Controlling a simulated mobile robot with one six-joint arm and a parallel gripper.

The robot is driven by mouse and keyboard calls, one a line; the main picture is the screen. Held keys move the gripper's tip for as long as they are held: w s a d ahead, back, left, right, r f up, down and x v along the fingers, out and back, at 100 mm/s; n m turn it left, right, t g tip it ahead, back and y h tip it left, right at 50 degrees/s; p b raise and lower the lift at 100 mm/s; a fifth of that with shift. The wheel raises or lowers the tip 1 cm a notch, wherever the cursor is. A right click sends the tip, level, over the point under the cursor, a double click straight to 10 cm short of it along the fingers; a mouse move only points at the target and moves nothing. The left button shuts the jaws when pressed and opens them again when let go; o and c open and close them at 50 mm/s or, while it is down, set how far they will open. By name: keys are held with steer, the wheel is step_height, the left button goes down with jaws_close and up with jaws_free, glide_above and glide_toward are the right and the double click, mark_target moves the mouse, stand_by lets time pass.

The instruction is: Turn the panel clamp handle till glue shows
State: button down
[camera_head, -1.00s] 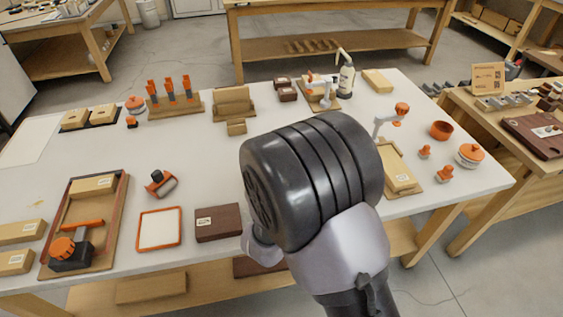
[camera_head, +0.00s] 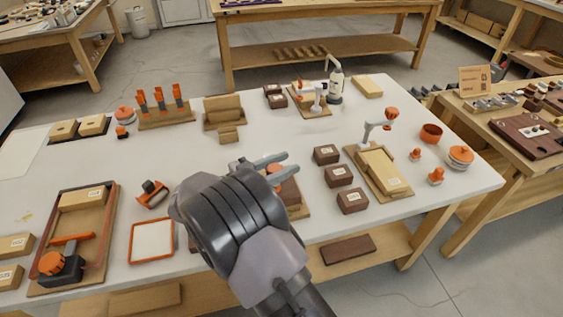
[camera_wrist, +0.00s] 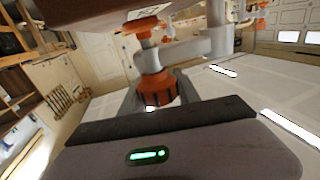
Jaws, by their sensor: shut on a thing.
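My gripper (camera_head: 274,168) is low over the front middle of the white bench, shut on an orange clamp handle. In the wrist view the orange ribbed handle (camera_wrist: 158,88) is between the jaws. A grey clamp arm (camera_wrist: 190,50) joins it, with an orange pad (camera_wrist: 145,25) against a block. In the head view the clamp's dark wood block (camera_head: 289,192) sits on a light board (camera_head: 300,211), partly hidden by my gripper. I cannot make out any glue at this clamp.
Several dark labelled blocks (camera_head: 339,175) stand to the right. Beyond them is another clamp (camera_head: 374,132) over a light panel (camera_head: 382,170). An orange-rimmed tray (camera_head: 151,240) and a wooden frame tray (camera_head: 105,225) lie left. A glue bottle (camera_head: 336,85) stands at the back.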

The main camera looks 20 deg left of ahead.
steer(key=shift+s+d+r+m+g+h, duration=0.1)
steer(key=shift+m+g+h, duration=0.6)
steer(key=shift+g, duration=0.1)
steer(key=shift+s+d+m+g+h, duration=0.1)
steer(key=shift+m+g+h, duration=0.5)
steer(key=shift+g+h, duration=0.15)
steer(key=shift+g, duration=0.25)
steer(key=c, duration=0.9)
jaws_free()
